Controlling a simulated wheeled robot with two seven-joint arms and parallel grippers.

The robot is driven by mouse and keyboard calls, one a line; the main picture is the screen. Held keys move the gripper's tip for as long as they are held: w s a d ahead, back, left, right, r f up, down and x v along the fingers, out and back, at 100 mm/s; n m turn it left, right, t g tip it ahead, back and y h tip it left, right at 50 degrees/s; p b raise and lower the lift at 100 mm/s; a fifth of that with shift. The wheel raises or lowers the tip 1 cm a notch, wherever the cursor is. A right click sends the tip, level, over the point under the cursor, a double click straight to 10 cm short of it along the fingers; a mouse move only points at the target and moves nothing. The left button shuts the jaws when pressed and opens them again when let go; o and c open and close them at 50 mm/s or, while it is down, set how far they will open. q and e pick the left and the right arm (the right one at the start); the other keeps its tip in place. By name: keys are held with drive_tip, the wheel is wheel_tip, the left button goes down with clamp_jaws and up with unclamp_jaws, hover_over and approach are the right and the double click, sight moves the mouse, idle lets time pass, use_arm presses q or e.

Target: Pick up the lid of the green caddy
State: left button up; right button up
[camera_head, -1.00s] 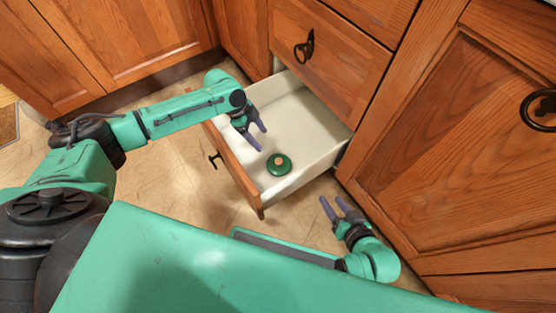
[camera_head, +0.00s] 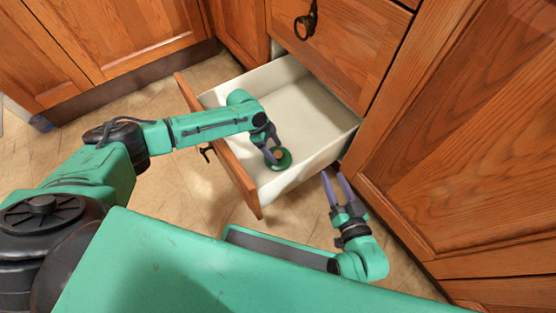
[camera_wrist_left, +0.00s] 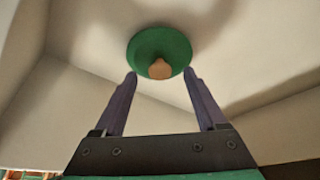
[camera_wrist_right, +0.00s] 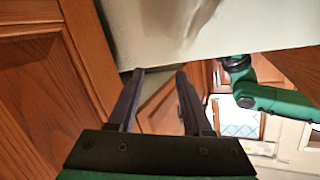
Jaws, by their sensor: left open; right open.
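The green round lid with a tan knob (camera_head: 283,160) lies on the floor of the open drawer (camera_head: 305,115). It also shows in the left wrist view (camera_wrist_left: 158,50), just beyond the fingertips, its knob (camera_wrist_left: 160,69) centred between them. My left gripper (camera_head: 272,156) is open over the lid inside the drawer and partly covers it in the head view. My right gripper (camera_head: 338,178) is open and empty, outside the drawer by its right side wall. In the right wrist view its fingertips (camera_wrist_right: 160,72) are beside that pale wall. No green caddy body is in view.
The drawer's pale walls and wooden front (camera_head: 220,150) surround the lid. A wooden cabinet door (camera_head: 480,150) stands close to my right arm. The drawer's back part is bare. Tiled floor (camera_head: 185,190) is clear left of the drawer.

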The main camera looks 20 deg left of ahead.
use_arm(q)
drive_tip(key=shift+b+x, duration=0.45)
drive_tip(key=shift+x, duration=0.4)
clamp_jaws()
use_arm(e)
drive_tip(key=w+r+t, duration=0.3)
drive_tip(key=w+r, duration=0.3)
drive_tip(key=r, duration=0.4)
drive_tip(key=shift+d+r+t, duration=0.25)
drive_tip(key=shift+d+t, duration=0.1)
drive_tip(key=shift+t, duration=0.05)
